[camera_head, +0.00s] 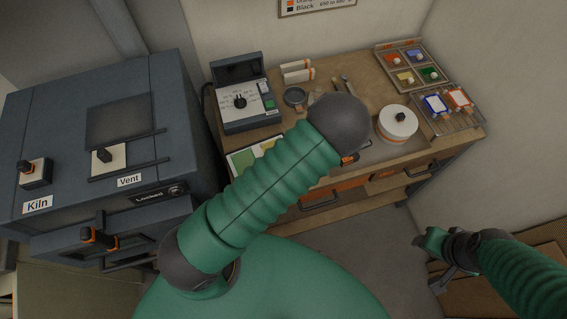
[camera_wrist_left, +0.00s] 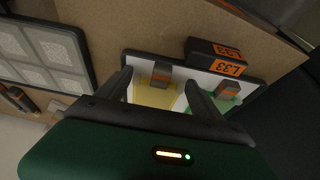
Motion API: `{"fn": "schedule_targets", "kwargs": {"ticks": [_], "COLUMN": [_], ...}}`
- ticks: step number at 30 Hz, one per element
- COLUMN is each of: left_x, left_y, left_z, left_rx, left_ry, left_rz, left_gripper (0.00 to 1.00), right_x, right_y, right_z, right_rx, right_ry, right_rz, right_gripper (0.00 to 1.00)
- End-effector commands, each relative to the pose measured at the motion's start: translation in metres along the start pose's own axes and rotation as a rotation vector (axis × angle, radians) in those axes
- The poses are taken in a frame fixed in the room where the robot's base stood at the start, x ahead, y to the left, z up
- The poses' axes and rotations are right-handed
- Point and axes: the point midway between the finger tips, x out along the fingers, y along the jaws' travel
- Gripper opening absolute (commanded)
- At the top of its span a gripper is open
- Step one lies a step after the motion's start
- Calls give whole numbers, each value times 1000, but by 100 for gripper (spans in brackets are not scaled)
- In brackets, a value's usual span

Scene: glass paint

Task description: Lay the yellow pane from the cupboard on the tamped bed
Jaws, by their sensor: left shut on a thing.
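In the left wrist view a yellow pane (camera_wrist_left: 152,95) with a brown-orange tab lies between the fingers of my left gripper (camera_wrist_left: 158,79), which is shut on it. It is over or on a white bed (camera_wrist_left: 184,75) in a dark frame; contact is unclear. A green pane (camera_wrist_left: 222,104) with a similar tab is just to its right. In the head view part of the bed (camera_head: 236,154) shows with green and yellow on it; my left arm hides the left gripper. My right gripper (camera_head: 432,262) hangs low at the right, away from the bench; its jaw opening is unclear.
A kiln (camera_head: 60,130) stands left of the bench. A dial controller (camera_head: 245,105), a lidded white jar (camera_head: 397,122) and a tray of coloured items (camera_head: 378,60) stand on the bench. A dark block labelled L33 (camera_wrist_left: 200,46) adjoins the bed. The floor before the bench is clear.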

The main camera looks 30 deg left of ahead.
Motion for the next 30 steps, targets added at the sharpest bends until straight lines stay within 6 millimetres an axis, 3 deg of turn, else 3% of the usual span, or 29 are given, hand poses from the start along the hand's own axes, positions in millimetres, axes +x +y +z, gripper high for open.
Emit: {"fn": "schedule_targets", "kwargs": {"ticks": [7, 8, 13, 22, 30], "left_x": [0, 0, 0, -3, -27], "left_y": [1, 1, 1, 1, 1], "left_z": [0, 0, 0, -1, -11], "left_rx": [1, 1, 1, 1, 1], "left_ry": [1, 1, 1, 1, 1], "left_rz": [0, 0, 0, 0, 1], "left_gripper": [35, 78, 100, 100, 100], "right_x": [0, 0, 0, -3, -24], "right_y": [0, 0, 0, 0, 0], "right_z": [0, 0, 0, -1, -6], "right_rx": [0, 0, 0, 0, 0], "right_ry": [0, 0, 0, 0, 0], "right_rz": [0, 0, 0, 0, 0], "right_gripper": [51, 51, 51, 51, 51]}}
